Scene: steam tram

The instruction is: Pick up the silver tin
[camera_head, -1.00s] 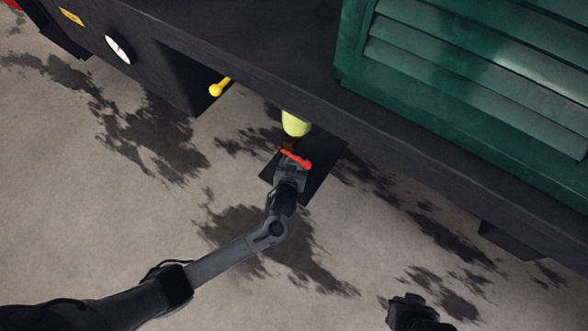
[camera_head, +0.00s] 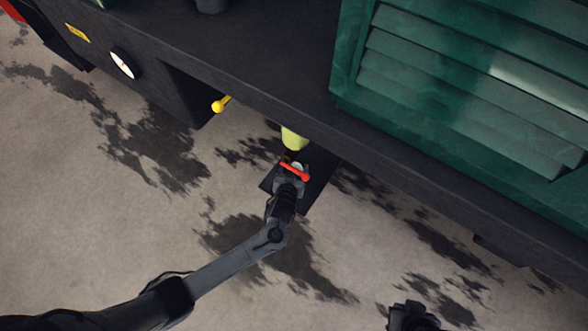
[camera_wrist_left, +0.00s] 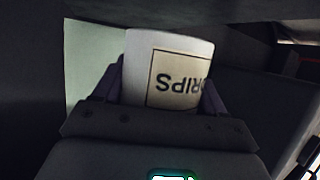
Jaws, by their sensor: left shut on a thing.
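The silver tin (camera_wrist_left: 170,50) stands between the fingers of my left gripper in the left wrist view, with a framed label whose letters read upside down as "DRIPS", partly cut off by a finger. My left gripper (camera_wrist_left: 165,90) is shut on it. In the head view my left gripper (camera_head: 291,176) is under the edge of the dark tram frame, and a small pale bit of the tin (camera_head: 298,166) shows by a red bar. My right gripper (camera_head: 412,312) is at the bottom edge, far from the tin; its fingers are not clear.
A yellow-green cylinder (camera_head: 294,138) hangs just beyond the left gripper. The dark frame (camera_head: 230,65) overhangs it. A red bar (camera_head: 295,172) crosses in front of the gripper, above a dark plate (camera_head: 318,185). A yellow-knobbed lever (camera_head: 219,105) sticks out at left. The stained floor in front is open.

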